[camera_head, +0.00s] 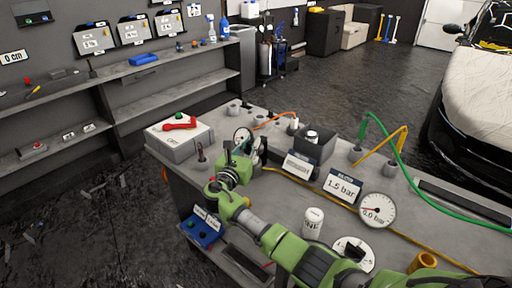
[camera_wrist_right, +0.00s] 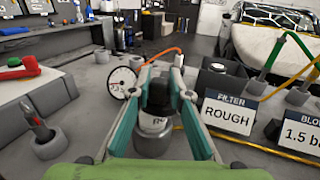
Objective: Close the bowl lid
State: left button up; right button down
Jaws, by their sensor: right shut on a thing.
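A white label with an "R" shows on the bowl's lower part. A grey ring-shaped holder (camera_wrist_right: 153,143) surrounds or lies just under its bottom; I cannot tell whether the bowl is seated. Whether the dark top is the lid is unclear. My left gripper is not in view.
A dark bin (camera_head: 317,147) stands behind the "FILTER ROUGH" sign (camera_wrist_right: 229,117). A pressure gauge (camera_head: 377,210), a white jar (camera_head: 313,222) and a green hose (camera_head: 400,165) are on the bench. A grey box (camera_head: 178,143) with a red handle sits at the left end.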

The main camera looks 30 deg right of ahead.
jog(key=shift+w+a+r, duration=0.2)
jog(key=shift+w+a, duration=0.35)
jog(key=shift+w, duration=0.2)
jog(key=c, duration=2)
grip_release()
jog(key=shift+o, duration=0.4)
jog(key=shift+w+a+f, duration=0.1)
jog(key=shift+w+a, duration=0.05)
jog(key=shift+w, duration=0.05)
jog(key=shift+s, duration=0.1)
jog(key=shift+s+f, duration=0.1)
jog(key=shift+s, duration=0.1)
jog(key=v, duration=1.1)
jog(key=shift+s+a, duration=0.15)
jog(key=shift+a, duration=0.15)
